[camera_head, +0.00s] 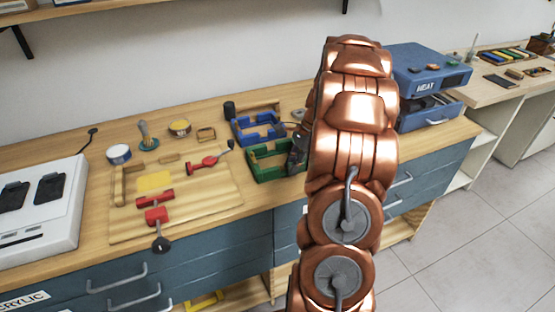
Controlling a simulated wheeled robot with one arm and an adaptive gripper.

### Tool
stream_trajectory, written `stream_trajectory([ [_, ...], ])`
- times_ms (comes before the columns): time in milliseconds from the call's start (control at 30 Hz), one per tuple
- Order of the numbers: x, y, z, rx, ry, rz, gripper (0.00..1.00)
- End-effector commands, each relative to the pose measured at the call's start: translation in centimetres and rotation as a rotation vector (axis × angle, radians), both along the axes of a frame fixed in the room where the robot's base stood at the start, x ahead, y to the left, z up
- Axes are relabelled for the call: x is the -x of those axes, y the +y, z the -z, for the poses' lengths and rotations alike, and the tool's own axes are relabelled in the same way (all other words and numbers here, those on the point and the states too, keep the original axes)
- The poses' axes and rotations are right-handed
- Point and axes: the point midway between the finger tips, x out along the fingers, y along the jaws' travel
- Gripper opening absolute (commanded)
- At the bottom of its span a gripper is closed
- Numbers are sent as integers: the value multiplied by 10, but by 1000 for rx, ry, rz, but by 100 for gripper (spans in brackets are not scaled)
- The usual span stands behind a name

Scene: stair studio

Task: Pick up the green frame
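The green frame (266,174) is a low, open rectangular piece near the front edge of the wooden workbench, left of my arm. A similar blue frame (244,138) lies directly behind it. My copper-coloured arm rises in the middle of the picture and reaches over the bench. My gripper (297,152) shows as a dark shape at the green frame's right side. My arm hides much of the gripper. I cannot tell whether its fingers touch the frame or how far apart they are.
A wooden board (210,200) with red clamps (157,215) lies to the left. A white device (40,225) stands at the far left, and a blue box marked HEAT (425,86) stands to the right of my arm. Small tins and tools lie at the back.

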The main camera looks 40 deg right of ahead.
Motion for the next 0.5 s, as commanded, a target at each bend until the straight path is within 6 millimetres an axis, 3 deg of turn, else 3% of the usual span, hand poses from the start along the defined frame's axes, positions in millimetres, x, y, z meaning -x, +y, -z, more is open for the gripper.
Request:
stream_trajectory([
  [167,0,0,0,0,0,0,0],
  [500,0,0,0,0,0,0,0],
])
